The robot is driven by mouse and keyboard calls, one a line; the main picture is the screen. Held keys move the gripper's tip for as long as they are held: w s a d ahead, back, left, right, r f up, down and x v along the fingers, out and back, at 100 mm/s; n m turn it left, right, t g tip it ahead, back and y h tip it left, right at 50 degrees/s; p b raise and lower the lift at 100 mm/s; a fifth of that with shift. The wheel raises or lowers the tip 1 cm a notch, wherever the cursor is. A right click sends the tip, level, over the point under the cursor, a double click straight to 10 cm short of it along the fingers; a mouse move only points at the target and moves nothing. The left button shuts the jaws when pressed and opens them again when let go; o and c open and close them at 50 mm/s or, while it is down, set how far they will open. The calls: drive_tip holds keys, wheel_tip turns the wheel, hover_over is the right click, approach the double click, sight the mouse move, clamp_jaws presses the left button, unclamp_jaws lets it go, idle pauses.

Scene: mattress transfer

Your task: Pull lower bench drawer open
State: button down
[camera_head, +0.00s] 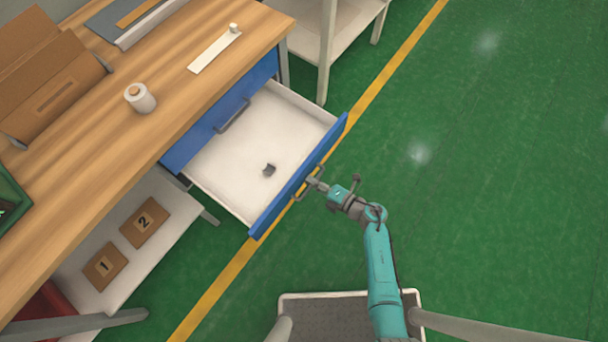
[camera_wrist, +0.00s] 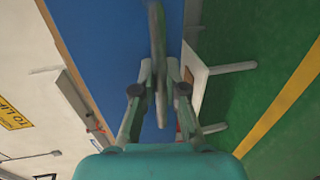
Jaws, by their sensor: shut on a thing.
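The lower bench drawer (camera_head: 230,150) is pulled well out from under the wooden bench, and its white inside shows. Its blue front (camera_head: 300,176) faces right, with a bar handle on it. My gripper (camera_head: 315,184) is at that handle (camera_head: 305,190), shut on it. In the wrist view the handle bar (camera_wrist: 159,70) runs between the two fingers (camera_wrist: 160,85), with the blue front behind it. A small dark grey object (camera_head: 269,170) lies on the drawer's floor. The upper blue drawer (camera_head: 215,118) is shut.
The bench top (camera_head: 90,150) holds a white roll (camera_head: 139,97), a cardboard box (camera_head: 55,85) and a white strip (camera_head: 214,52). Cards marked 1 and 2 lie on a low shelf (camera_head: 160,190). Open green floor (camera_head: 480,180) lies to the right, beyond a yellow line.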

drive_tip(key=shift+f+v, duration=0.2)
drive_tip(key=shift+v, duration=0.85)
drive_tip(key=shift+f, duration=0.1)
drive_tip(key=c, duration=1.5)
unclamp_jaws()
drive_tip(key=shift+v, duration=6)
